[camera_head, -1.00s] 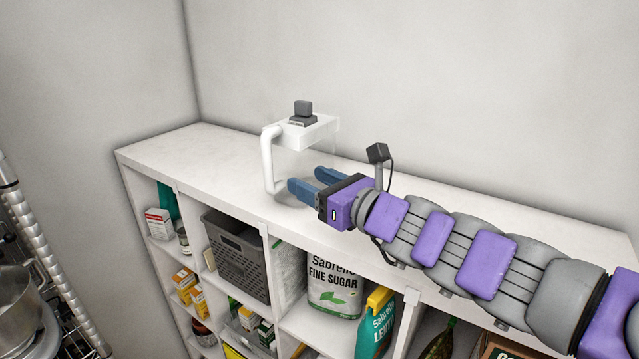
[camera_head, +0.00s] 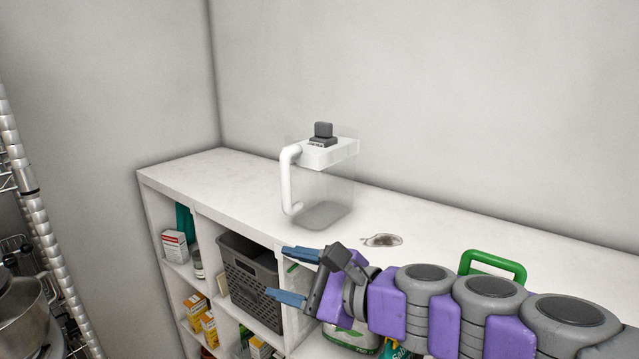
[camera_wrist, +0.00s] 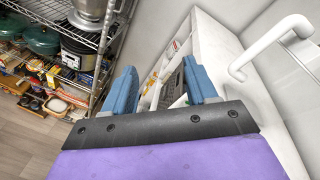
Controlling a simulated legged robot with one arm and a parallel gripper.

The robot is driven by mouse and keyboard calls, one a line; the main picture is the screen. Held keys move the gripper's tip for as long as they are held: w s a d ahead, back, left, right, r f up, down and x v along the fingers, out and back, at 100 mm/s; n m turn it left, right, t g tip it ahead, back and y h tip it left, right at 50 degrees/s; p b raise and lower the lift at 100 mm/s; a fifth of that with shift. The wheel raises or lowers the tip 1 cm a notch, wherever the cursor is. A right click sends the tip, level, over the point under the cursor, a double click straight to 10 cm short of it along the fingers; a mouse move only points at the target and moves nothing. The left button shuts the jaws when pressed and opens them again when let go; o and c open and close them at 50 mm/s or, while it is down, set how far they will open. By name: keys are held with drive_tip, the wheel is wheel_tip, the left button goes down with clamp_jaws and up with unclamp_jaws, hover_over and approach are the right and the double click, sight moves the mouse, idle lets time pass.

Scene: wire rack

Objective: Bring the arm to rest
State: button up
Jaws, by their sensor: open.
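My gripper (camera_head: 287,274) is open and empty, its two blue fingers spread apart in front of the white shelf unit's front edge. In the wrist view the fingers of my gripper (camera_wrist: 160,92) stand apart with nothing between them. A clear pitcher (camera_head: 325,190) with a white handle and a dark-knobbed lid stands upright on the shelf top, behind and above my gripper and apart from it. Its white handle (camera_wrist: 272,45) shows at the right of the wrist view. My purple and grey arm reaches in from the right.
A green handle (camera_head: 493,264) shows behind my arm. A grey basket (camera_head: 250,282) sits in a cubby below. A wire rack (camera_head: 38,200) with a metal pot (camera_head: 22,305) stands at left.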

drive_tip(key=s+f+n+g+h+b, duration=0.25)
drive_tip(key=s+f+n, duration=0.35)
drive_tip(key=f, duration=0.5)
drive_tip(key=s+f+n+g+h+b, duration=0.25)
drive_tip(key=s+f+n+g, duration=0.2)
drive_tip(key=s+f, duration=0.4)
drive_tip(key=s+d+f+n+g+h+b, duration=0.1)
drive_tip(key=s+d+f+n+h+b, duration=0.2)
drive_tip(key=d+f, duration=0.5)
drive_tip(key=s+d+f+n+g+h+b, duration=0.2)
drive_tip(key=s+d+f+h, duration=0.3)
drive_tip(key=s+d+f, duration=0.3)
drive_tip(key=shift+d+n+b, duration=0.6)
drive_tip(key=shift+n+b, duration=0.05)
drive_tip(key=shift+b, duration=0.05)
